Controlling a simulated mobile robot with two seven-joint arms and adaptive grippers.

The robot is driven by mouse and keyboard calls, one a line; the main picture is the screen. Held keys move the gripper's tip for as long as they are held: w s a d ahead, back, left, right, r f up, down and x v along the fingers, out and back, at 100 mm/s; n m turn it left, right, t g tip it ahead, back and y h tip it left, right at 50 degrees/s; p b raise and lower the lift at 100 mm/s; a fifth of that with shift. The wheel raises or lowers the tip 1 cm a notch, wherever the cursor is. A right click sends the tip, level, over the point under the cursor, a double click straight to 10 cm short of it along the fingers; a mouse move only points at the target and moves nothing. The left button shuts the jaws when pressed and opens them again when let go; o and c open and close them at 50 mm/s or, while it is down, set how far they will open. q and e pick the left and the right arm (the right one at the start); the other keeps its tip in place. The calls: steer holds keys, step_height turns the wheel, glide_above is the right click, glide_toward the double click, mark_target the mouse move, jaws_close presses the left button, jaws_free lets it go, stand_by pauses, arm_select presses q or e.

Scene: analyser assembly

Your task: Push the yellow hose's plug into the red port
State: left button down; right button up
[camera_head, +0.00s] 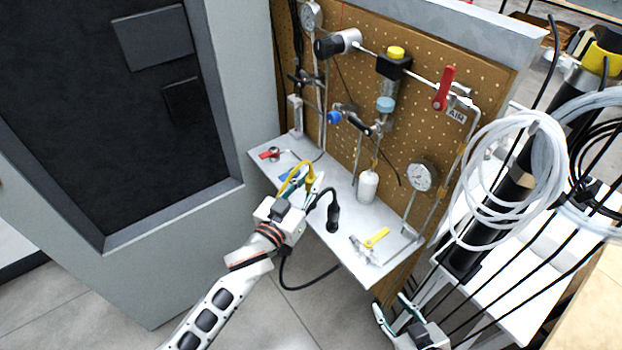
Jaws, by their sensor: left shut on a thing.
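My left gripper (303,186) reaches over the shelf and is shut on the yellow hose's plug (309,180), which is partly hidden by the fingers. The yellow hose (287,178) arches up and to the left beside the gripper. A red-handled valve fitting (271,154) lies on the shelf, up and left of the gripper and apart from the plug. I cannot make out which part is the red port. My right gripper (399,309) is low at the right, below the shelf's front edge, with its fingers apart and empty.
The grey shelf (345,240) carries a yellow-handled valve (376,238) and a black-ended cable (332,212). Behind it, a brown pegboard (425,100) holds gauges, tubes and a red lever (444,88). A grey cabinet (190,225) stands left; coiled white tubing (510,180) hangs right.

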arm_select(q)
steer(key=shift+r+p, duration=1.2)
steer(key=shift+p, duration=0.05)
arm_select(e)
steer(key=shift+r, duration=1.3)
arm_select(q)
steer(key=shift+w+a+r, duration=0.2)
steer(key=shift+w+a, duration=0.05)
steer(key=shift+w, duration=0.1)
steer(key=w+a+b, duration=0.3)
steer(key=w+a, duration=0.8)
steer(key=w, duration=0.4)
steer(key=shift+w+a+f+b, duration=0.25)
steer(key=shift+w+f+b, duration=0.1)
steer(key=shift+f, duration=0.1)
arm_select(e)
step_height(320, 180, down, 3)
steer(key=shift+f, duration=0.15)
steer(key=shift+f, duration=0.1)
arm_select(q)
steer(key=shift+w+d+f, duration=0.1)
steer(key=shift+w+f, duration=0.05)
steer(key=shift+f, duration=0.05)
arm_select(e)
steer(key=shift+f, duration=0.2)
